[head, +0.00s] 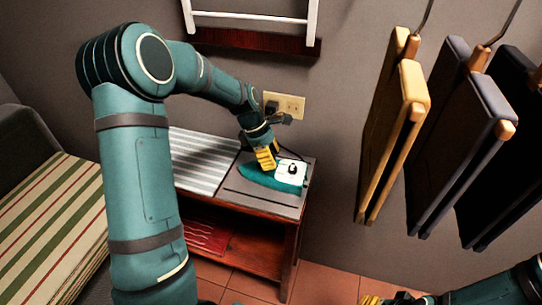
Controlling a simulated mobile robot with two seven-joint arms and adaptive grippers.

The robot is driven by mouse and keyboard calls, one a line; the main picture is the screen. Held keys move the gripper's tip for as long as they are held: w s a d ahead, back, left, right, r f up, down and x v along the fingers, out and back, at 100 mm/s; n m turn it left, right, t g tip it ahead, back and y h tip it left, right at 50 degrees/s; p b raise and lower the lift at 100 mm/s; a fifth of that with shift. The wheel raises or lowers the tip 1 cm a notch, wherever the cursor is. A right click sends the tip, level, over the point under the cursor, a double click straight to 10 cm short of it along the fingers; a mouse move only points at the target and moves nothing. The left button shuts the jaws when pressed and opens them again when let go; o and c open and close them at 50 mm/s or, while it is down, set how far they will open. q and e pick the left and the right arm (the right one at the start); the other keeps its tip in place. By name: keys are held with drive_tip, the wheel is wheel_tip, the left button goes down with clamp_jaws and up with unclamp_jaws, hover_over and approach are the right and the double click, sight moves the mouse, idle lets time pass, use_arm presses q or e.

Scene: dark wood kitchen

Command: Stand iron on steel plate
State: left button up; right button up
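The teal and white iron (290,174) lies flat on the grey steel plate (262,196), at the right end of a small wooden table. Its pointed end faces left. My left gripper (265,160), with yellow fingers, reaches down at the iron's handle area from behind. The fingers overlap the iron in the picture and hide part of it. I cannot tell if they are closed on the handle. My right gripper (372,300) shows only as yellow tips at the bottom edge, away from the table; its opening is cut off.
A striped grey ironing surface (202,160) covers the table's left part. A wall socket (291,104) with a black plug is behind. A striped sofa (50,215) stands at the left. A red item (207,237) lies on the lower shelf.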

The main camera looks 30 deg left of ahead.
use_arm(q)
drive_tip(key=p+v, duration=0.3)
drive_tip(key=v, duration=0.9)
drive_tip(key=shift+r, duration=0.15)
drive_tip(key=shift+s, duration=0.1)
idle(0.4)
